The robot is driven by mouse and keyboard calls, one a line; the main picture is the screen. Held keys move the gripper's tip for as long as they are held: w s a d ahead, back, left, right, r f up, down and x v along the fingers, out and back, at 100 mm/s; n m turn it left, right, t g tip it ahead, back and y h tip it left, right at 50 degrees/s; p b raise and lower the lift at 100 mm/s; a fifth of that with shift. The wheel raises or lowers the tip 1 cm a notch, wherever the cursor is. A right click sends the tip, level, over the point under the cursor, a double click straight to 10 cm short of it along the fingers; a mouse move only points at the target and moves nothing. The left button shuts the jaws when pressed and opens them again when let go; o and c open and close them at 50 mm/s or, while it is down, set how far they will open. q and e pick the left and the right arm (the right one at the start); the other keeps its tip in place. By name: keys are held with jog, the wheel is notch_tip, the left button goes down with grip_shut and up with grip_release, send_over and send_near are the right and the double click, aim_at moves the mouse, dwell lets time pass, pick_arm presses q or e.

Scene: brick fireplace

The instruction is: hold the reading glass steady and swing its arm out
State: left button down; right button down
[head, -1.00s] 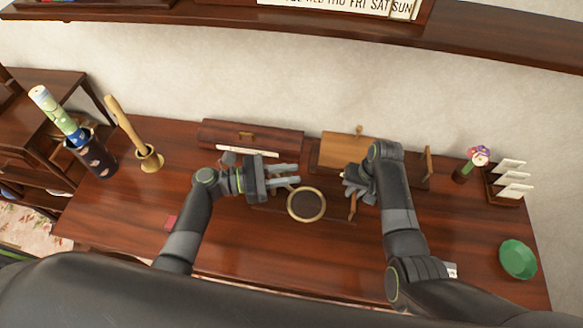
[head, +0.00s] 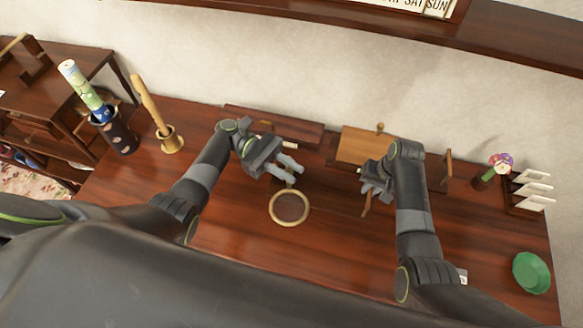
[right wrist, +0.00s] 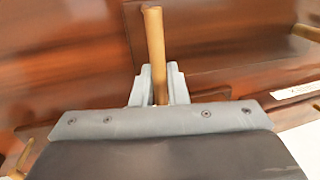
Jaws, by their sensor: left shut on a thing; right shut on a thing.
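The reading glass shows in the head view as a round lens with a pale brass rim (head: 289,222) over the desk's middle. My left gripper (head: 290,172) is shut at the far side of that rim; its fingers hide exactly which part they grip. My right gripper (head: 375,190) is shut on a tan rod (right wrist: 155,50), which stands up between its fingers in the right wrist view. A piece of the rod shows below that gripper in the head view (head: 366,204). Its link to the lens is not clear.
A tan wooden board with a knob (head: 365,145) and a dark box (head: 275,128) stand behind the grippers. Left are a brass mortar (head: 171,143) and a dark vase (head: 120,135). Right are a letter rack (head: 530,190) and a green bowl (head: 531,272). The front middle is clear.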

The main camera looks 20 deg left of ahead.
pick_arm(q)
jog(key=shift+s+a+f, duration=0.1)
jog(key=shift+f, duration=0.05)
jog(key=c, duration=1.3)
grip_release()
jog(key=v, duration=0.7)
jog(key=shift+a, duration=0.15)
